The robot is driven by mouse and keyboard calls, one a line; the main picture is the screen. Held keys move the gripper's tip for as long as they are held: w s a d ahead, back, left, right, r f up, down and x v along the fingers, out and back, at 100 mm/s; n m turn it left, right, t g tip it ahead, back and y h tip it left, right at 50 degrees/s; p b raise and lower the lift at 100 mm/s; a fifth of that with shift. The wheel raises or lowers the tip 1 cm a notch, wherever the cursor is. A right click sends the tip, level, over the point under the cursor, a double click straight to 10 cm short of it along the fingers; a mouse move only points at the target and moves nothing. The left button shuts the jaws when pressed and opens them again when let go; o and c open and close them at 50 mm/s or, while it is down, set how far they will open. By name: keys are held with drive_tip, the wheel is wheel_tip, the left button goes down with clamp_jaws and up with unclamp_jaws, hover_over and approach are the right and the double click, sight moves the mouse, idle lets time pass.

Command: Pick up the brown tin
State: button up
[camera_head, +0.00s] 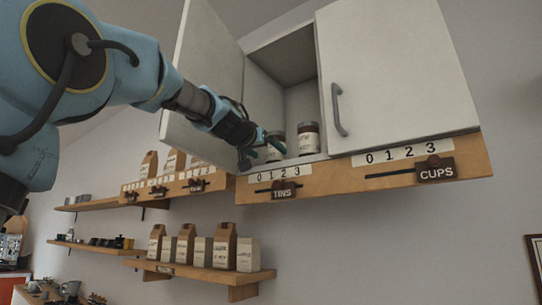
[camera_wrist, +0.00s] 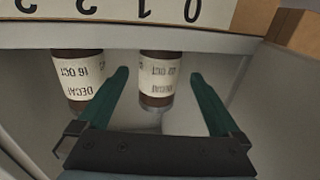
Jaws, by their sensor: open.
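Two brown tins with cream labels stand side by side in the open wall cupboard. The left tin (camera_head: 275,156) is partly hidden by my gripper (camera_head: 271,142) in the head view; the right tin (camera_head: 308,139) is clear of it. The wrist view is upside down, and there the tin in the middle (camera_wrist: 159,78) lies between or just beyond the fingertips of my gripper (camera_wrist: 158,76). The other tin (camera_wrist: 76,78) is outside the left finger. My gripper is open with nothing held. Contact with the tin cannot be told.
The cupboard's left door (camera_head: 207,62) stands open beside my arm; the right door (camera_head: 395,75) is shut. A wooden rail (camera_head: 335,172) with numbers and a TINS tag runs under the cupboard. Shelves with paper bags (camera_head: 224,246) are below left.

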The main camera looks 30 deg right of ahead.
sight(272, 154)
drive_tip(key=p+x, duration=0.2)
drive_tip(key=x, duration=0.3)
drive_tip(key=shift+d+r, duration=0.1)
drive_tip(key=p+x, duration=0.1)
drive_tip(key=x, duration=0.1)
drive_tip(key=p+x, duration=0.2)
drive_tip(key=shift+w+r, duration=0.1)
drive_tip(key=shift+r, duration=0.15)
drive_tip(key=shift+w+d+f, duration=0.1)
drive_tip(key=shift+w+d, duration=0.2)
drive_tip(key=shift+d, duration=0.05)
drive_tip(key=c, duration=1.6)
